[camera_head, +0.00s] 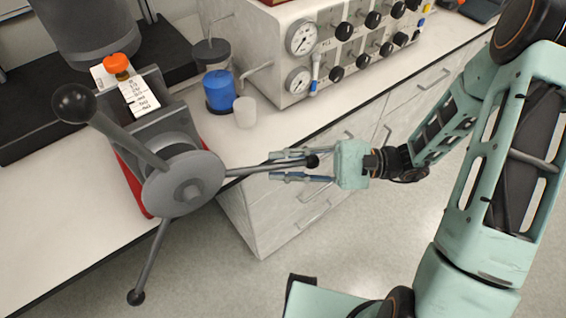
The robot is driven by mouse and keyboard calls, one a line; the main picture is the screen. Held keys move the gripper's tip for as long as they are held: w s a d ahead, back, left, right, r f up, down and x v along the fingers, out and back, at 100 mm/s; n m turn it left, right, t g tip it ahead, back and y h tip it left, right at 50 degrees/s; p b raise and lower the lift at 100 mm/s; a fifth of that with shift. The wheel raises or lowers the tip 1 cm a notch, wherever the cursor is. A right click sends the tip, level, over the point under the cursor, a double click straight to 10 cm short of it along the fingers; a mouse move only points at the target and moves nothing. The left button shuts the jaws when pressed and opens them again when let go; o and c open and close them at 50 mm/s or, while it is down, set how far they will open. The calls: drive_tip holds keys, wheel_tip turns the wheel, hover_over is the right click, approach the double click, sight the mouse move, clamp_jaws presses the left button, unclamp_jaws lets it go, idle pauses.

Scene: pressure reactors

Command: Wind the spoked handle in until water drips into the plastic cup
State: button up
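The spoked handle has a grey round hub (183,184) and three visible rods with black ball ends. One spoke points up-left toward the camera to a large black knob (75,103). One points down to a small knob (136,297). The third spoke (250,170) points right, and its knob (312,161) lies between my gripper's fingers. My gripper (272,166) is open around that spoke, one finger above and one below in the picture, with gaps visible. Whether a finger touches it is unclear. A small translucent plastic cup (245,112) stands on the bench; no water drops are visible.
A blue-capped container (218,92) stands beside the cup. A control panel (300,75) with gauges and black knobs stands behind. A grey block with an orange cap (116,64) sits behind the handle. The bench edge and white drawers (290,195) lie below the gripper; the floor is clear.

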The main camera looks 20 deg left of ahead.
clamp_jaws()
drive_tip(key=s+a+f+m+y+b, duration=0.2)
drive_tip(key=s+f+m+y+b, duration=0.1)
drive_tip(key=f+b, duration=0.4)
drive_tip(key=shift+s+a+f+m+y+b, duration=0.4)
drive_tip(key=shift+y+b, duration=0.2)
drive_tip(key=shift+y, duration=0.1)
drive_tip(key=shift+o, duration=1.7)
unclamp_jaws()
drive_tip(key=shift+w+r, duration=0.1)
drive_tip(key=v, duration=1.2)
